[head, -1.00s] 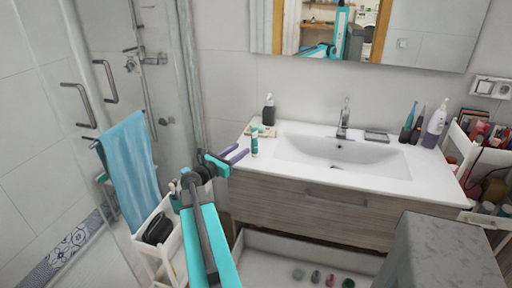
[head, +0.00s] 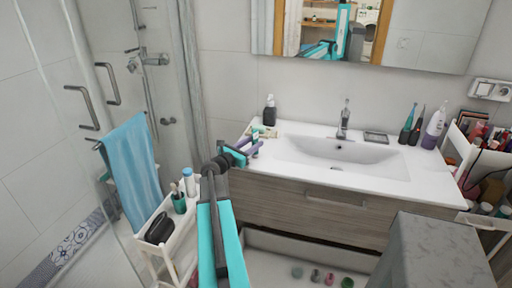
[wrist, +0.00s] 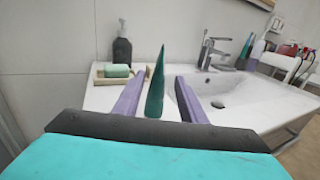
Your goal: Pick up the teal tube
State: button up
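The teal tube (wrist: 156,85) stands upright on the left part of the white sink counter in the wrist view. It shows between the two purple fingers of my gripper (wrist: 158,90), which are spread apart with a gap on each side of the tube. In the head view my gripper (head: 250,146) is at the left end of the counter, and the tube is mostly hidden by it there. I cannot tell how far the fingers reach along the tube.
A dark soap dispenser (head: 269,111) stands behind, near a soap dish holding a green bar (wrist: 117,71). The sink basin (head: 335,152) and faucet (head: 344,120) are to the right. A white cart (head: 168,250) with several items stands at the lower left.

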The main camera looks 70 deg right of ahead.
jog(key=shift+s+d, duration=0.15)
jog(key=shift+d, duration=0.15)
jog(key=shift+p+x, duration=1.3)
jog(key=shift+x, duration=1.3)
grip_shut()
